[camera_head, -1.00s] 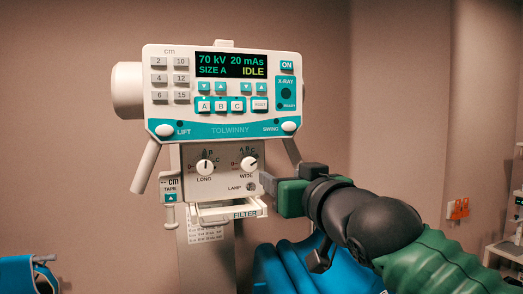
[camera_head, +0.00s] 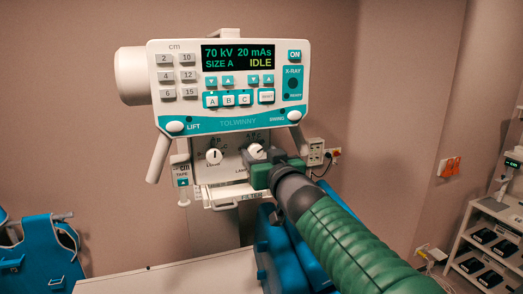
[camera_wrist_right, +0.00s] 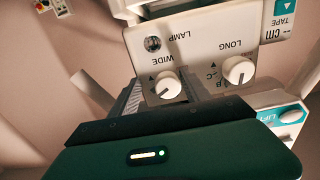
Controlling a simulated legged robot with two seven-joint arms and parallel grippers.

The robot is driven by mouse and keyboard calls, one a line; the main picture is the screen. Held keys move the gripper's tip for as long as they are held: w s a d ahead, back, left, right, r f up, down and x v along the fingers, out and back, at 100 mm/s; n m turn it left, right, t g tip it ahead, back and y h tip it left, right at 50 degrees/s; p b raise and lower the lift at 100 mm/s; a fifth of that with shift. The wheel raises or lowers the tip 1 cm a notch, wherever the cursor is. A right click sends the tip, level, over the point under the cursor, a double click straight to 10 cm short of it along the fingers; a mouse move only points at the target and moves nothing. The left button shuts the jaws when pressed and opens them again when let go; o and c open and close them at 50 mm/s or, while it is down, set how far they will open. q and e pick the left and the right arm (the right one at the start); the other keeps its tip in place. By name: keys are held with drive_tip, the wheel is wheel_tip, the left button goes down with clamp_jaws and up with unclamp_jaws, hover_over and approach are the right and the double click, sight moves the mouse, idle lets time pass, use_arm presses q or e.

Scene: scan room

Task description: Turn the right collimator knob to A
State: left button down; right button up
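The right collimator knob, WIDE (camera_head: 256,151), is a white round knob on the panel below the console. Its pointer line appears to point to the upper right. The right gripper (camera_head: 260,162) is at this knob and partly covers its lower side in the head view. In the upside-down right wrist view, the WIDE knob (camera_wrist_right: 168,86) sits just beyond the dark gripper body, with a ridged finger (camera_wrist_right: 130,98) on its left. The gripper looks open; contact with the knob cannot be told. My left gripper is not in view.
The LONG knob (camera_head: 214,157) is left of WIDE. The console (camera_head: 232,83) shows SIZE A and IDLE. A FILTER tray (camera_head: 235,197) sticks out below. A pale table (camera_head: 170,275) lies at the bottom, a shelf cart (camera_head: 490,235) at the right.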

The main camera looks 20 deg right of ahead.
drive_tip(key=shift+s+a+r, duration=0.15)
drive_tip(key=shift+a, duration=0.65)
drive_tip(key=c, duration=0.4)
drive_tip(key=shift+a, duration=0.15)
drive_tip(key=shift+c, duration=2.2)
drive_tip(key=shift+d, duration=0.7)
clamp_jaws()
drive_tip(key=shift+a, duration=0.4)
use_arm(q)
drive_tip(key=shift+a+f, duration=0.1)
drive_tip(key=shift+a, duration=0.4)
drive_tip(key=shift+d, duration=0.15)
use_arm(e)
drive_tip(key=shift+d, duration=0.25)
